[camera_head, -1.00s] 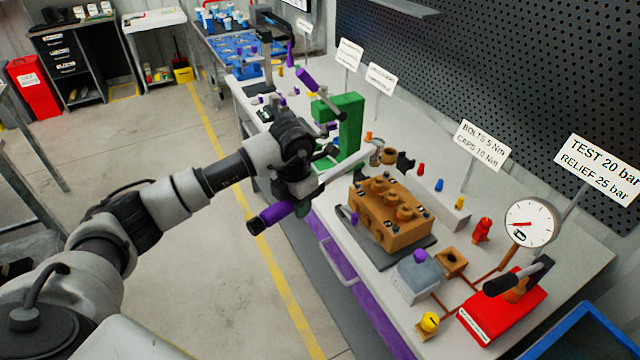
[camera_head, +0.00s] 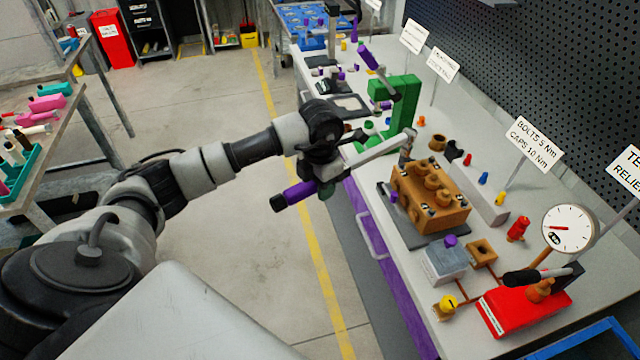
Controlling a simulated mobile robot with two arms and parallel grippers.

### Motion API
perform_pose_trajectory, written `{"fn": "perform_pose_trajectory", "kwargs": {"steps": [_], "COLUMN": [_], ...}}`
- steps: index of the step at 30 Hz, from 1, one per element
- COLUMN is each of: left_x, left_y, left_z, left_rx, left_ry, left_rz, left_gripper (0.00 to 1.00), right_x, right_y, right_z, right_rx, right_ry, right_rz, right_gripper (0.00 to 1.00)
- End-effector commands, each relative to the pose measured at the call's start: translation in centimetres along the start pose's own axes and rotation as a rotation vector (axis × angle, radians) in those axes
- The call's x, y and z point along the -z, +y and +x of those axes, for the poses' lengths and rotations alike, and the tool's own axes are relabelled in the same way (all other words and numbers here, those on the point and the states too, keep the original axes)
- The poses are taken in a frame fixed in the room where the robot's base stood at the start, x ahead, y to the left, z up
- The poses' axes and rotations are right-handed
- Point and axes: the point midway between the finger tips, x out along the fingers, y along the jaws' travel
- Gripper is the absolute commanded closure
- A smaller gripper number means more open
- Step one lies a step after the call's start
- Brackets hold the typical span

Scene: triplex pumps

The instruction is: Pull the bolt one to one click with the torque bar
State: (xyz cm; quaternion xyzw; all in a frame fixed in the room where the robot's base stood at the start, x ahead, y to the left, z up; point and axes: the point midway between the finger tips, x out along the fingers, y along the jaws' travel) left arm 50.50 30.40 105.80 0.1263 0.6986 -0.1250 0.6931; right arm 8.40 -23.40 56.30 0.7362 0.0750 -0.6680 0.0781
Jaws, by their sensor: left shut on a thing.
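My left gripper (camera_head: 322,180) is shut on the torque bar (camera_head: 376,152), near its purple handle (camera_head: 298,193). The bar's silver shaft reaches right, over the bench edge. Its head (camera_head: 407,146) stands at the back left corner of the brown pump block (camera_head: 428,207), which has several dark bolts on top. The bolt under the head is hidden, and I cannot tell whether the head sits on it. My right gripper is not in view.
A green stand (camera_head: 402,103) rises behind the bar. A grey block (camera_head: 443,262), a red base (camera_head: 510,312) and a pressure gauge (camera_head: 568,229) stand right and in front of the pump. The floor left of the bench is clear.

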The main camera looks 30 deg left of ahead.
Motion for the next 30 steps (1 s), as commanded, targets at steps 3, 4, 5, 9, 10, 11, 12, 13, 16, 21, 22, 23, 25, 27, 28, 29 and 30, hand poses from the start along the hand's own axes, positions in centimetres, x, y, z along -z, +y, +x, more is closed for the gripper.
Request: {"fn": "perform_pose_trajectory", "kwargs": {"steps": [3,4,5,9,10,11,12,13,16,21,22,23,25,27,28,29,30], "left_x": [-0.1,-0.1,-0.1,-0.1,-0.1,-0.1,-0.1,-0.1,-0.1,-0.1,-0.1,-0.1,-0.1,-0.1,-0.1,-0.1,-0.1], "left_y": [0.0,0.0,0.0,0.0,0.0,0.0,0.0,0.0,0.0,0.0,0.0,0.0,0.0,0.0,0.0,0.0,0.0], "left_z": [0.9,1.1,1.4,2.5,2.7,3.0,3.3,3.5,4.1,4.5,4.6,4.6,4.5,4.5,4.5,4.5,4.5], "left_rx": [0.0,0.0,0.0,-0.001,-0.001,-0.001,-0.001,-0.001,-0.001,-0.001,-0.001,-0.001,-0.001,-0.001,-0.001,-0.001,-0.001], "left_ry": [-0.003,-0.003,-0.003,-0.002,-0.002,-0.002,-0.002,-0.002,-0.003,-0.004,-0.004,-0.004,-0.004,-0.004,-0.003,-0.003,-0.003], "left_rz": [0.0,0.0,0.0,0.0,0.0,0.0,0.0,0.0,0.0,0.0,0.0,0.0,0.0,0.0,0.0,0.0,0.0], "left_gripper": [1.0,1.0,1.0,1.0,1.0,1.0,1.0,1.0,1.0,1.0,1.0,1.0,1.0,1.0,1.0,1.0,1.0], "right_x": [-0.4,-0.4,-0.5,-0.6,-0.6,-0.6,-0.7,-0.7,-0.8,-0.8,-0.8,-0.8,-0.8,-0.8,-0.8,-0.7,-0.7], "right_y": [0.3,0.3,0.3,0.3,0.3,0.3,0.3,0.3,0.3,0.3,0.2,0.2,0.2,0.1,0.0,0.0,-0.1], "right_z": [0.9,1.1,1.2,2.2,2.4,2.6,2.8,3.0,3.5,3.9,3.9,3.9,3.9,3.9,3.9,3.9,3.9], "right_rx": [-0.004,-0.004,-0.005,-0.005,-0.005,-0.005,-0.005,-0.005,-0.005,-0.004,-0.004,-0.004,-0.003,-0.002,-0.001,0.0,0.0], "right_ry": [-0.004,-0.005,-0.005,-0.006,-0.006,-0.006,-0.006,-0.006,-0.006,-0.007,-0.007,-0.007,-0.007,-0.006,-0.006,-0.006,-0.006], "right_rz": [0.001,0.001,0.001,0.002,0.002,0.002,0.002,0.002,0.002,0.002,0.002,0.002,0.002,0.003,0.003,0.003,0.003], "right_gripper": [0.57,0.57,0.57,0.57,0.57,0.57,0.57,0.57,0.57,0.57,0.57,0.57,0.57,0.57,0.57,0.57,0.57]}}
